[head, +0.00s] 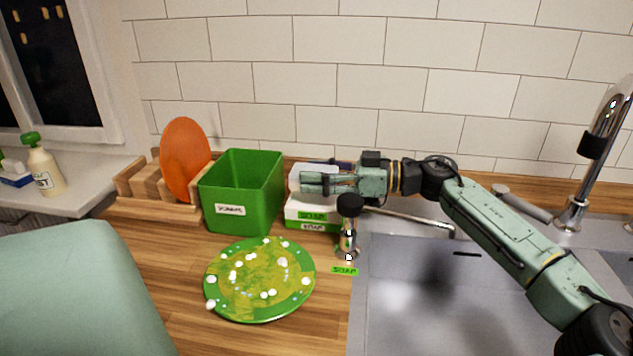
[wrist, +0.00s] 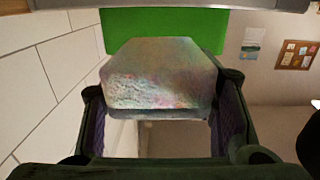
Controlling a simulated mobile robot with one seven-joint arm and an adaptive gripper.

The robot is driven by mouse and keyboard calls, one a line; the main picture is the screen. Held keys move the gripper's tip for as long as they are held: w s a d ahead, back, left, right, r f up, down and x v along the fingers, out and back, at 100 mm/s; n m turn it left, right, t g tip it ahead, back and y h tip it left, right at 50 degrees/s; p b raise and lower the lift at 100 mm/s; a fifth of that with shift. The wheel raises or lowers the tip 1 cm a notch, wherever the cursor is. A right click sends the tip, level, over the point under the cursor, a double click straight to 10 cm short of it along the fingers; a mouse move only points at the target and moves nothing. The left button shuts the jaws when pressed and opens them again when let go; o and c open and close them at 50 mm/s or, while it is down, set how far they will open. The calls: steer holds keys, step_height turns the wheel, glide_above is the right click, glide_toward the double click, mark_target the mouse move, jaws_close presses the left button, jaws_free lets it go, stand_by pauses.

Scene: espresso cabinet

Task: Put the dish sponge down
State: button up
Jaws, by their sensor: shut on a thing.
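The dish sponge (wrist: 160,75) is a pale, speckled block in the wrist view, held between the two fingers of my gripper (wrist: 162,100). In the head view my gripper (head: 318,182) points left, just above a low white-and-green holder (head: 312,212) with labels on its front. A pale edge of the sponge shows by the fingers. The fingers hide most of it, and I cannot tell whether it touches the holder.
A green bin (head: 240,195) stands left of the holder, beside an orange plate (head: 186,160) in a wooden rack. A soap dispenser (head: 348,225) stands in front. A dirty green plate (head: 260,280) lies on the counter. The sink (head: 440,290) is at right.

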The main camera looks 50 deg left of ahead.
steer(key=shift+f+p, duration=0.3)
steer(key=shift+f, duration=1.15)
steer(key=shift+f, duration=0.2)
steer(key=o, duration=0.8)
steer(key=shift+r, duration=0.2)
steer(key=shift+w+d+r, duration=0.1)
steer(key=shift+w+d, duration=0.1)
steer(key=shift+w, duration=0.05)
steer(key=p+v, duration=0.2)
steer(key=v, duration=0.9)
steer(key=shift+w+d, duration=0.15)
steer(key=shift+d, duration=0.05)
